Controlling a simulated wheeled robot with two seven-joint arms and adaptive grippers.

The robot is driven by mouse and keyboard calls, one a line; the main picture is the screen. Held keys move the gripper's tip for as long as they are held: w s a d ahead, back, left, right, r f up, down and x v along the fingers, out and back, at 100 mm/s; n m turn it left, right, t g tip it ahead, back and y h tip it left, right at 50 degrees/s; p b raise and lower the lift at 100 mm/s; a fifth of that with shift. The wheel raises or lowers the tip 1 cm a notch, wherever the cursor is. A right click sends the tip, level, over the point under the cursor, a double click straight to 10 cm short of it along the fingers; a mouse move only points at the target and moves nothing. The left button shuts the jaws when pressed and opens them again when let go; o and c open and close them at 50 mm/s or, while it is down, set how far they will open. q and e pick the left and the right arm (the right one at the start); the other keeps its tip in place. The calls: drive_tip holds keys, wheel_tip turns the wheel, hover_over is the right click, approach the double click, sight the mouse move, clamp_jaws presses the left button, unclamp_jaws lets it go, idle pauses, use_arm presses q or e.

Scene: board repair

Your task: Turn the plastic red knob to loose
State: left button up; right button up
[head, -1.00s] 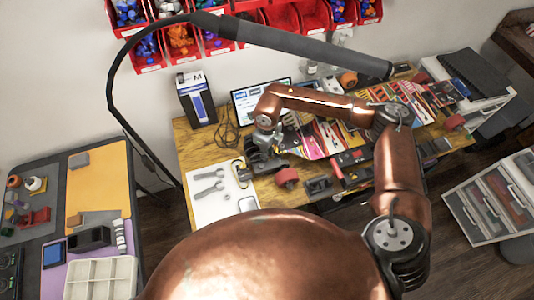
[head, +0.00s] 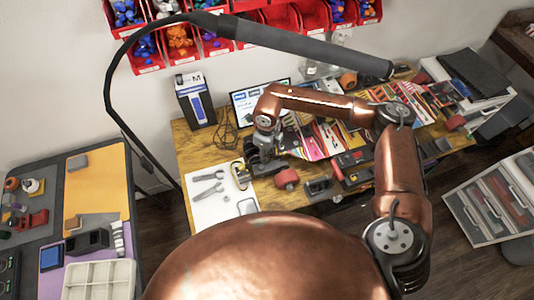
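A red, rounded knob-like part (head: 287,179) shows near the front edge of the wooden workbench, just right of the white sheet. It seems attached to a dark device (head: 268,167) beside it. My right arm reaches over the bench from the right, and its dark gripper (head: 254,158) points down just left of the red part, apart from it. The fingers are small and dark against the dark device, so their opening and any contact are unclear. My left gripper is not in view.
The workbench (head: 193,150) holds a white sheet with wrenches (head: 208,175), a screen (head: 258,98), a blue-and-black box (head: 197,98) and many hand tools at right. A lamp arm (head: 300,45) crosses above. A side table (head: 98,180) stands at left.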

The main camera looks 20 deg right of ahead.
drive_tip(key=shift+o, duration=0.5)
drive_tip(key=shift+r, duration=4)
